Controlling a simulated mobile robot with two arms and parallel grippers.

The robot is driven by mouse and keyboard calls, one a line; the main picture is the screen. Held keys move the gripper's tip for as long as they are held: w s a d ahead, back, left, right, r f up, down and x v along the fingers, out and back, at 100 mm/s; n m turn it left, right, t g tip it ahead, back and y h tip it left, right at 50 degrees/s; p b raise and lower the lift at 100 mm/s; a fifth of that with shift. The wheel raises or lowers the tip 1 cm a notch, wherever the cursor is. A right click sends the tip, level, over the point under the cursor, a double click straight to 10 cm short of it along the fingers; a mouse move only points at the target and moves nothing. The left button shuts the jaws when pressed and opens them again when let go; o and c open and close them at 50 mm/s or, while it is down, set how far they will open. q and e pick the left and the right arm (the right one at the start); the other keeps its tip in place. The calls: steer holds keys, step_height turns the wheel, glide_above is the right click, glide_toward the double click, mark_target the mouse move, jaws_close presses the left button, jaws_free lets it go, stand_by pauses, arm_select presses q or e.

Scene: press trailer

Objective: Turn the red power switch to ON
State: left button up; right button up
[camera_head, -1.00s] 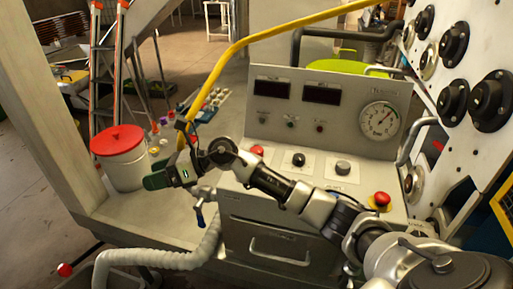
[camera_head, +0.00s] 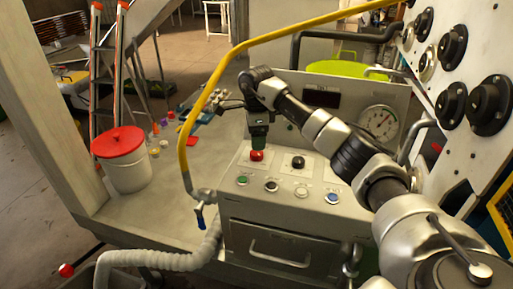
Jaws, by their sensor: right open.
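The red power switch (camera_head: 257,156) is a small red knob on a white plate at the left of the sloping control panel (camera_head: 233,170). My right gripper (camera_head: 258,148) points down directly above the red switch and is open. Its fingertips are very close to the knob; I cannot tell whether they touch it or straddle it. The switch's labels are too small to read. My left gripper is not in view.
A black knob (camera_head: 298,162) sits right of the switch, with several push buttons in a row below. A yellow rail (camera_head: 183,150) curves past the panel's left. A gauge (camera_head: 379,122) stands behind my arm. A red-lidded bucket (camera_head: 122,170) is at left.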

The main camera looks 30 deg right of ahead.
mark_target(257, 152)
steer(key=shift+f+p, duration=0.55)
steer(key=shift+f, duration=2.15)
steer(key=c, duration=0.9)
